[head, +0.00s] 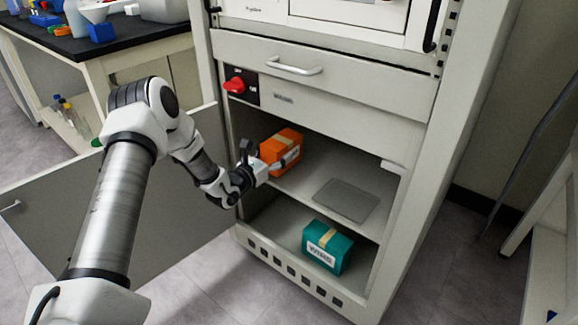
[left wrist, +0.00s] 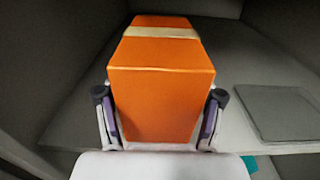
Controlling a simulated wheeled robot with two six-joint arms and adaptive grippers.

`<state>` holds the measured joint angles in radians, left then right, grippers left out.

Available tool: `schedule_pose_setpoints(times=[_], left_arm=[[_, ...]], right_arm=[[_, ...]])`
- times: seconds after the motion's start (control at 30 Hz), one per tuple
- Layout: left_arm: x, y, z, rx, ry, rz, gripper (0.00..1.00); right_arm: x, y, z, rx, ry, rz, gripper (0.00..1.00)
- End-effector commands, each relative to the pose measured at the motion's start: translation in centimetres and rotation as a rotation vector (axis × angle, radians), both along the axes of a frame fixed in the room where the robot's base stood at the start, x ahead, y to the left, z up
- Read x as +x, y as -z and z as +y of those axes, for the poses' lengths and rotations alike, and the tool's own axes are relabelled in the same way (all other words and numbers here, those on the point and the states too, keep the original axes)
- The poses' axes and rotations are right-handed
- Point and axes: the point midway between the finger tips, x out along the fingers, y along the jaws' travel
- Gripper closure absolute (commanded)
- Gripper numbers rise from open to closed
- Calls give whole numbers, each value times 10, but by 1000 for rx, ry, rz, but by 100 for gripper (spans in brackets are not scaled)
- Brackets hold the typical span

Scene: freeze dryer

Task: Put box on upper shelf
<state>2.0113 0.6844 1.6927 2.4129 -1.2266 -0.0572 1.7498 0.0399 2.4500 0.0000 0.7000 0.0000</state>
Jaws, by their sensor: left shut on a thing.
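An orange box (head: 281,149) with a tan band is at the left side of the upper shelf (head: 300,185) of the open cabinet. My left gripper (head: 262,170) reaches in from the left and is shut on the orange box. In the left wrist view the box (left wrist: 160,95) sits between the two fingers (left wrist: 160,120), one on each side. I cannot tell whether its underside touches the shelf. A teal box (head: 327,246) with a white label and tan band is on the lower shelf (head: 290,222). My right gripper is not in view.
A flat grey plate (head: 346,199) lies on the upper shelf to the right of the orange box; it also shows in the left wrist view (left wrist: 277,112). The cabinet door (head: 120,215) stands open at the left. A drawer (head: 340,80) and red knob (head: 234,86) are above the opening.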

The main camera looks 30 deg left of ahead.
Motion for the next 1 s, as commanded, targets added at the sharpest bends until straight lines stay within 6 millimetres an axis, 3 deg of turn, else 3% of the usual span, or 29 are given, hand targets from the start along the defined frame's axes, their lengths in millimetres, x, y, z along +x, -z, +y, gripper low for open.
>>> schedule_pose_setpoints(times=[0.03, 0.1, 0.2, 0.4, 0.77, 0.8, 0.83, 0.87, 1.0], left_arm=[[15, 5, -3, 6, 4, -4, 78], [31, 4, -3, 4, 2, -2, 78], [42, 3, -3, 1, 1, -2, 78], [44, 35, -4, -1, 1, 0, 78], [43, 39, -3, -1, 1, -1, 78], [43, 38, -3, -1, 1, 1, 26], [43, 38, -3, -1, 1, 1, 15], [43, 38, -3, -1, 1, 1, 8], [43, 38, -3, -1, 1, 1, 8]], right_arm=[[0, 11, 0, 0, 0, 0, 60], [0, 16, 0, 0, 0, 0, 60], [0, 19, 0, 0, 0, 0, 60], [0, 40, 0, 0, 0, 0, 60], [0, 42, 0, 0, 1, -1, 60], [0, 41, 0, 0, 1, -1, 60], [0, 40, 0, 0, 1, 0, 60], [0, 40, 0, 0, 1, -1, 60], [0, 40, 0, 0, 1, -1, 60]])
